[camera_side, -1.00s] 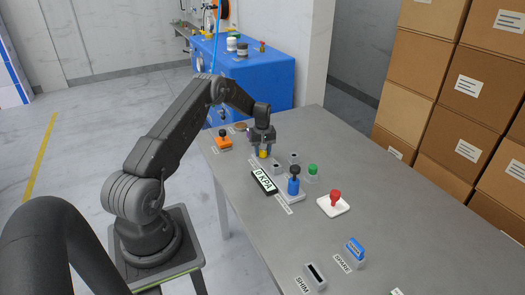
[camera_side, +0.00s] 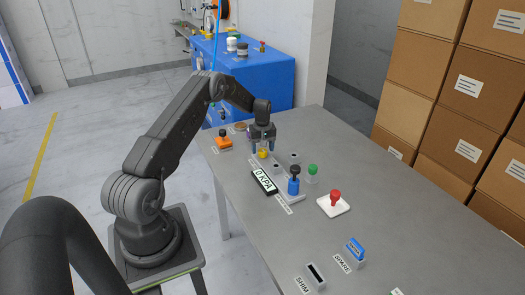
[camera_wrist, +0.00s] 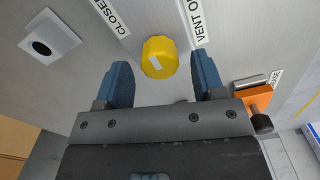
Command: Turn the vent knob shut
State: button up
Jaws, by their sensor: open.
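The yellow vent knob (camera_wrist: 160,52) sits on the grey panel in the wrist view, with a short white mark on its face. A label starting "CLOSE" (camera_wrist: 109,14) is at its upper left and a "VENT O…" label (camera_wrist: 203,18) at its upper right, both cut off. I cannot tell which label the mark indicates. My gripper (camera_wrist: 163,62) is open, one blue finger on each side of the knob in this view, apart from it. In the side view the knob (camera_side: 263,153) shows just below my gripper (camera_side: 263,145).
A 0 KPA display (camera_side: 264,181), a blue plunger (camera_side: 293,186), a green button (camera_side: 312,171) and a red-handled piece on a white dish (camera_side: 334,203) stand nearby. An orange block (camera_side: 224,142) is to the left. The table's right side is mostly clear.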

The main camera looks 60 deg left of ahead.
aim_at(263, 150)
notch_tip(263, 150, up, 12)
jog(key=shift+r, duration=0.25)
jog(key=s+d+r+m+t+y, duration=0.1)
jog(key=s+d+r+m, duration=0.25)
jog(key=d+r, duration=0.8)
jog(key=s+d+r+m+t, duration=0.2)
jog(key=d+r+m, duration=0.2)
jog(key=d+r, duration=0.7)
jog(key=s+d+f+m+t+h, duration=0.1)
jog(key=s+d+m, duration=0.6)
jog(key=s+d, duration=1.1)
notch_tip(263, 150, down, 2)
jog(key=shift+s+f+m+t, duration=0.1)
jog(key=shift+s+m+t, duration=0.25)
jog(key=shift+s+t, duration=0.4)
